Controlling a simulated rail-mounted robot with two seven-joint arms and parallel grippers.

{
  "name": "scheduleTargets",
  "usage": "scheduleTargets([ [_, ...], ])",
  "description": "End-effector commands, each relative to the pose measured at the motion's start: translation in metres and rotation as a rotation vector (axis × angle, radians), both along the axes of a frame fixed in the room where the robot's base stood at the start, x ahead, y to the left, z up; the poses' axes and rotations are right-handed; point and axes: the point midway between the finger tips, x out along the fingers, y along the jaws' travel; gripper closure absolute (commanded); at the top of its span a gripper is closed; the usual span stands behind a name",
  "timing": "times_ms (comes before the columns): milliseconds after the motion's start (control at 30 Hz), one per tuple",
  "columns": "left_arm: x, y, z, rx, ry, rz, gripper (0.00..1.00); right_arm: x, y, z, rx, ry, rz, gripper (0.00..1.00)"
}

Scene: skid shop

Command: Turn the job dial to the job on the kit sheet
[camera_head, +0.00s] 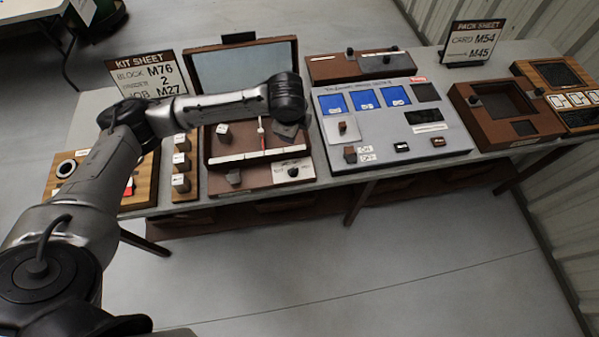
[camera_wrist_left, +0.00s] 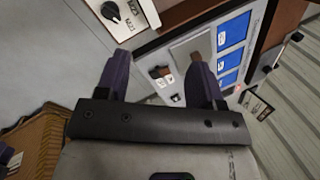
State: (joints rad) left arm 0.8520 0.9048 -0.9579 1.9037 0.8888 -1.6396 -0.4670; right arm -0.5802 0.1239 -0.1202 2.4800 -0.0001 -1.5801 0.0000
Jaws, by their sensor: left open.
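The kit sheet (camera_head: 147,75) stands at the back left of the bench and reads BLOCK M76, a 2 on the middle line, and JOB M27. A small black knob on a white plate (camera_head: 293,171) sits at the front of the brown case; it looks like the black dial in the left wrist view (camera_wrist_left: 110,12). In the head view my left wrist hangs above the brown case and the fingers are unclear.
A grey console (camera_head: 455,136) with blue screens stands right of the brown case (camera_head: 213,145). A wooden board (camera_head: 138,197) and a stand of blocks (camera_head: 185,194) lie left. The pack sheet (camera_head: 472,43) stands at the back right. The floor in front is clear.

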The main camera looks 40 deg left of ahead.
Motion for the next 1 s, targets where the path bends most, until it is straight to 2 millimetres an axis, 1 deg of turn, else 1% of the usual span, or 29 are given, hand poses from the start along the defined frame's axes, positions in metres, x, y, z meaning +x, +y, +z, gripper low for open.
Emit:
scheduleTargets([
  [33,-0.007,0.000,-0.012,-0.014,0.083,-0.057,0.38,0.000,0.000,0.000,-0.001,0.000,0.001,0.57],
  [100,-0.014,-0.002,-0.018,-0.046,0.177,-0.158,0.38,0.000,-0.001,0.000,-0.001,0.001,0.001,0.57],
  [233,-0.027,-0.011,-0.020,-0.088,0.273,-0.369,0.38,0.000,-0.001,0.000,-0.003,0.001,0.001,0.57],
  [300,-0.029,-0.012,-0.020,-0.084,0.288,-0.456,0.38,0.000,-0.001,0.000,-0.003,0.001,0.001,0.57],
  [400,-0.029,-0.011,-0.020,-0.069,0.293,-0.541,0.38,0.000,0.000,0.000,-0.001,0.001,0.000,0.57],
  [533,-0.029,-0.012,-0.023,-0.061,0.295,-0.594,0.38,0.000,0.001,-0.001,0.003,0.000,-0.002,0.57],
  [667,-0.030,-0.012,-0.037,-0.060,0.298,-0.606,0.38,0.000,0.001,-0.004,0.005,0.001,-0.004,0.57],
  [767,-0.030,-0.012,-0.054,-0.059,0.298,-0.605,0.38,0.000,0.002,-0.007,0.007,0.001,-0.004,0.57],
  [1000,-0.030,-0.012,-0.099,-0.059,0.297,-0.604,0.38,0.000,0.002,-0.015,0.007,0.000,-0.004,0.57],
])
